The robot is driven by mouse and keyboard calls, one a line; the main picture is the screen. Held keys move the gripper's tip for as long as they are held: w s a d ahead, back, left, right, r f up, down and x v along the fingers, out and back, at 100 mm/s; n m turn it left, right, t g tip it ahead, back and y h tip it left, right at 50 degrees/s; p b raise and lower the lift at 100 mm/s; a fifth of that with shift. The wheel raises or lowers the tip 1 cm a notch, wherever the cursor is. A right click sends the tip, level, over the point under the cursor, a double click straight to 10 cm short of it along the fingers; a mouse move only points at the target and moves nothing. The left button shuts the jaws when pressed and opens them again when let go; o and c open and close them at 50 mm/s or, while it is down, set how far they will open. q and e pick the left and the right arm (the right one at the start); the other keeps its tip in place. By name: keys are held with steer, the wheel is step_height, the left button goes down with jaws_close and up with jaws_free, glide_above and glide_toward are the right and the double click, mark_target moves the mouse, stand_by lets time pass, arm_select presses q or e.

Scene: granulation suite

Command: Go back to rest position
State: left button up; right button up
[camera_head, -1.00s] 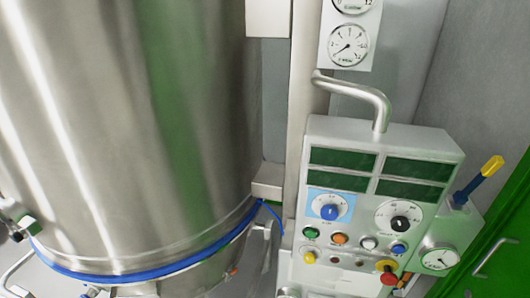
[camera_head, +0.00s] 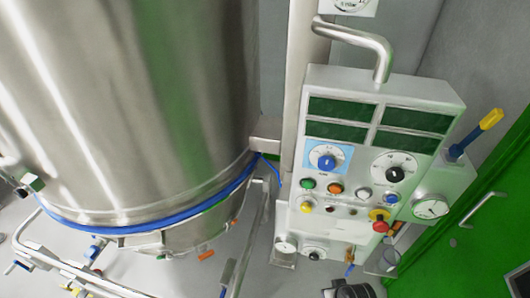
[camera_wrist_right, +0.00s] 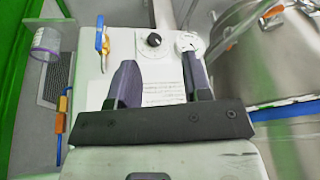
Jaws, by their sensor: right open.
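My right gripper (camera_wrist_right: 158,68) shows in the right wrist view with its two dark fingers apart and nothing between them. Beyond the fingers is a white panel face with a printed sheet (camera_wrist_right: 163,92), a black knob (camera_wrist_right: 152,39) and a blue and yellow lever (camera_wrist_right: 101,42). I cannot tell whether the fingers touch the panel. No gripper can be made out in the head view, and my left gripper is in neither view.
A large steel vessel (camera_head: 120,100) with a blue band fills the left. A control panel (camera_head: 385,95) with displays and knobs stands right of it, with a pipe handle (camera_head: 365,38) above. A green door (camera_head: 470,235) is at right. Pipes (camera_head: 60,262) run low at left.

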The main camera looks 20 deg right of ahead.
steer(key=s+a+r+n+t, duration=0.1)
steer(key=s+a+r+n, duration=0.35)
steer(key=a+r, duration=0.35)
steer(key=s+f+g, duration=0.1)
steer(key=s, duration=0.7)
step_height(320, 180, up, 18)
steer(key=p, duration=1.8)
steer(key=shift+a+n+y, duration=0.3)
steer(key=shift+a+n, duration=0.05)
steer(key=shift+a, duration=0.05)
steer(key=shift+s, duration=0.1)
